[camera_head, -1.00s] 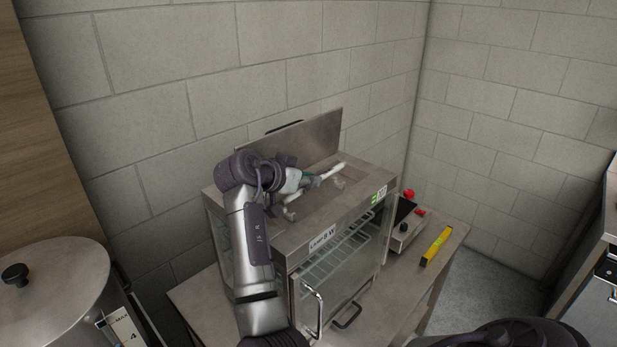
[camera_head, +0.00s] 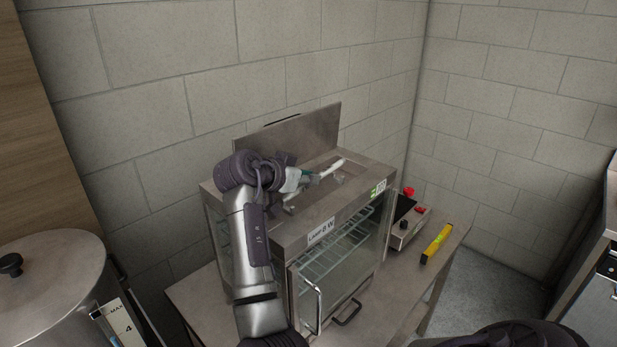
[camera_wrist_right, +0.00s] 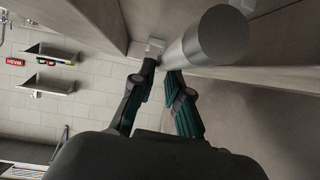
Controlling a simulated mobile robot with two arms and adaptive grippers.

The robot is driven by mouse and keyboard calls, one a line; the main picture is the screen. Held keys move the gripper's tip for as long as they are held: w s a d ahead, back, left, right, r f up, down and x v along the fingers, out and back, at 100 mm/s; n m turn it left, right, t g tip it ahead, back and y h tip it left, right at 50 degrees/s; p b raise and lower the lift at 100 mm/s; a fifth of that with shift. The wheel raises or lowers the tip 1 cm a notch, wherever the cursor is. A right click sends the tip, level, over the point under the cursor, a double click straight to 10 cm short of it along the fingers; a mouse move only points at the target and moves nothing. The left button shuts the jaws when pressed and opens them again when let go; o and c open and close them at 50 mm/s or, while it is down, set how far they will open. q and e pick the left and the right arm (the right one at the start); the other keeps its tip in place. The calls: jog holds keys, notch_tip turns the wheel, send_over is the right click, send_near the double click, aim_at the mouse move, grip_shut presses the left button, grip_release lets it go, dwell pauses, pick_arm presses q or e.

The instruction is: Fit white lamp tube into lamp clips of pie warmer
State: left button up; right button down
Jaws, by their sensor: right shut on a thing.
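The pie warmer (camera_head: 290,236) stands on a table with its top lid (camera_head: 300,132) raised and a recess open in its top. My right gripper (camera_head: 311,178) is over this recess, shut on the white lamp tube (camera_head: 332,168). The tube points toward the back right; its near part is hidden by the gripper. A pale lamp clip (camera_head: 289,208) shows in the recess near my wrist. In the right wrist view, the fingers (camera_wrist_right: 162,68) close on the tube, whose round end (camera_wrist_right: 222,34) points at the camera. A pale block (camera_wrist_right: 151,46), perhaps a clip, is beside the fingertips. My left gripper is out of view.
A control box with red knobs (camera_head: 408,225) and a yellow level (camera_head: 436,244) lie right of the warmer on the table (camera_head: 400,290). A large steel pot (camera_head: 55,290) stands at left. A block wall is close behind.

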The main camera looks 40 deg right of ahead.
jog(key=f, duration=0.3)
jog(key=shift+s+a+f+g, duration=0.15)
jog(key=shift+s+g, duration=0.05)
jog(key=shift+g, duration=0.1)
jog(key=c, duration=1.1)
grip_release()
jog(key=shift+w+r, duration=0.15)
jog(key=shift+r, duration=3.15)
jog(key=shift+w+r, duration=0.1)
jog(key=shift+r, duration=3.2)
